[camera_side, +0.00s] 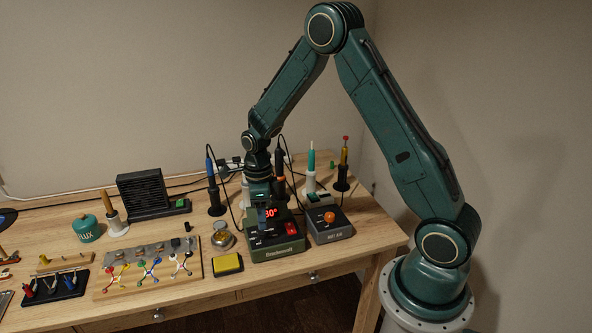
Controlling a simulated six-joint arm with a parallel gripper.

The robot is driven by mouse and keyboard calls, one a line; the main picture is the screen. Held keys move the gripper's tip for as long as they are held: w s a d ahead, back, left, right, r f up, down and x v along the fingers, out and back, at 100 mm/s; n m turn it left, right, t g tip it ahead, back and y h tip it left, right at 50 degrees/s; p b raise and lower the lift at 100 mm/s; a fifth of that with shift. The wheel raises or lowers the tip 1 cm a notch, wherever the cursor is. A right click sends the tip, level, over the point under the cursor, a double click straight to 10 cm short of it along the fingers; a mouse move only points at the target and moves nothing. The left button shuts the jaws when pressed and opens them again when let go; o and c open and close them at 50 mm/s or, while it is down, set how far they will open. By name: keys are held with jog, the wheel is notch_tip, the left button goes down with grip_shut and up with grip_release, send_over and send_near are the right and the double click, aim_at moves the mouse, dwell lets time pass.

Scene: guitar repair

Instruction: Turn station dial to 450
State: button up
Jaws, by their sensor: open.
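The soldering station (277,247) is a dark green box on the right part of the bench, with a brand label on its front. Its red display (271,212) reads "30°", and its left part may be covered by my gripper. A red switch (292,229) sits on the station's right side. My gripper (262,206) points down at the station's upper left, in front of or above it. It is open, and I see nothing held in it. The station dial is not clearly visible; I cannot tell whether my gripper touches it.
A grey hot air unit (330,232) with an orange knob (329,217) stands close on the right. A yellow sponge tray (227,264) and a round tin (222,239) are on the left. Iron holders (216,204) stand behind. Bare wood lies at the right edge (379,231).

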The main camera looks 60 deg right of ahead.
notch_tip(320, 180, up, 9)
jog(key=shift+w+d+r, duration=0.15)
jog(key=shift+d+r, duration=0.05)
jog(key=shift+d, duration=0.05)
dwell(0.3)
jog(key=shift+r, duration=0.1)
jog(key=s+a+r+n+t, duration=0.2)
jog(key=s+a+r+n, duration=0.1)
jog(key=s+r+n, duration=0.35)
jog(key=s+a+r+n+t, duration=0.1)
jog(key=s+a+r+n, duration=0.2)
jog(key=s+r+n, duration=0.35)
jog(key=s+a+r+n+t, duration=0.1)
jog(key=s+n, duration=0.4)
jog(key=n, duration=0.3)
jog(key=s+a+r+n+t, duration=0.1)
jog(key=s+n+t, duration=0.1)
jog(key=s+n, duration=0.4)
jog(key=shift+a+r+n, duration=0.3)
jog(key=shift+r+n, duration=0.05)
jog(key=shift+n, duration=0.65)
